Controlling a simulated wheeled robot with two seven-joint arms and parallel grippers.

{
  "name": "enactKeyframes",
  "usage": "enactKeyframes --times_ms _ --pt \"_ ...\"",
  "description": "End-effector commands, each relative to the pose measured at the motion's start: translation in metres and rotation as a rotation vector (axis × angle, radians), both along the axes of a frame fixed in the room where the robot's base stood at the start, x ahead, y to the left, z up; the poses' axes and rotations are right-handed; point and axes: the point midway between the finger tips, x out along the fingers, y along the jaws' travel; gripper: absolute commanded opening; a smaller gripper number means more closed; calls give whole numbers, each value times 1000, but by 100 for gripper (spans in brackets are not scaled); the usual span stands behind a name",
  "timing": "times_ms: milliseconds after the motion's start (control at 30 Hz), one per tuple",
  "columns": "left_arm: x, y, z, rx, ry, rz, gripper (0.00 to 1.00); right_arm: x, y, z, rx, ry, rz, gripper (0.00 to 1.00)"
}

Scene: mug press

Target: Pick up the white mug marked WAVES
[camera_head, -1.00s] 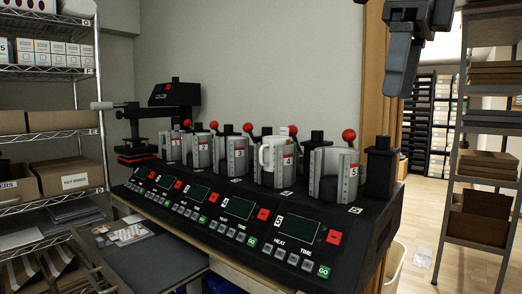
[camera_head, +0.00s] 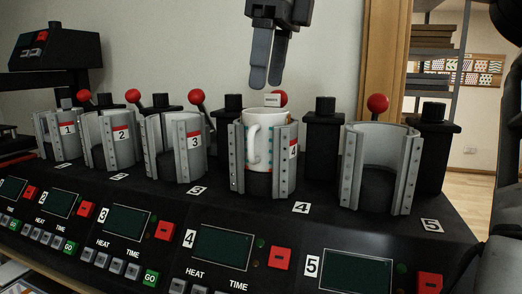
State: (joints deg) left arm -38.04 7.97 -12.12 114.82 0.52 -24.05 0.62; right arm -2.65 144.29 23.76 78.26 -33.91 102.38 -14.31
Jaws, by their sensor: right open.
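A white mug (camera_head: 258,128) with a teal and orange pattern stands upright in the press clamp numbered 4 (camera_head: 285,172). Its handle faces the front, and the clamp walls hide its lower sides. A small white tag (camera_head: 272,99) shows at its rim; its print is too small to read. My right gripper (camera_head: 267,82) points down from the top, above the mug and apart from it. Its fingers are open with nothing between them. My left gripper is not in view.
Empty clamps 1 (camera_head: 67,148), 2 (camera_head: 124,155), 3 (camera_head: 190,165) and 5 (camera_head: 380,185) stand in the same row. Red-knobbed levers, such as the one by clamp 5 (camera_head: 377,104), rise behind. A sloped control panel (camera_head: 225,245) runs along the front.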

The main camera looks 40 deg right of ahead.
Motion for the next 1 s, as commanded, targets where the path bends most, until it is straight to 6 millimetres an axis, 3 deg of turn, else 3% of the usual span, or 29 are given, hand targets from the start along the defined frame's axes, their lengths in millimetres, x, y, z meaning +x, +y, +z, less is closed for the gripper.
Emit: enactKeyframes --times_ms 100,433,700,1000 --pt "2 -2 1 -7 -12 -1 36 3 2 -25 1 3 2 64" --pt "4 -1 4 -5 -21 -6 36 8 4 -52 0 2 0 64" --pt "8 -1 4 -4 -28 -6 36 16 8 -89 0 1 1 64" --pt "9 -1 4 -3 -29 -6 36 18 8 -95 0 0 -1 64"
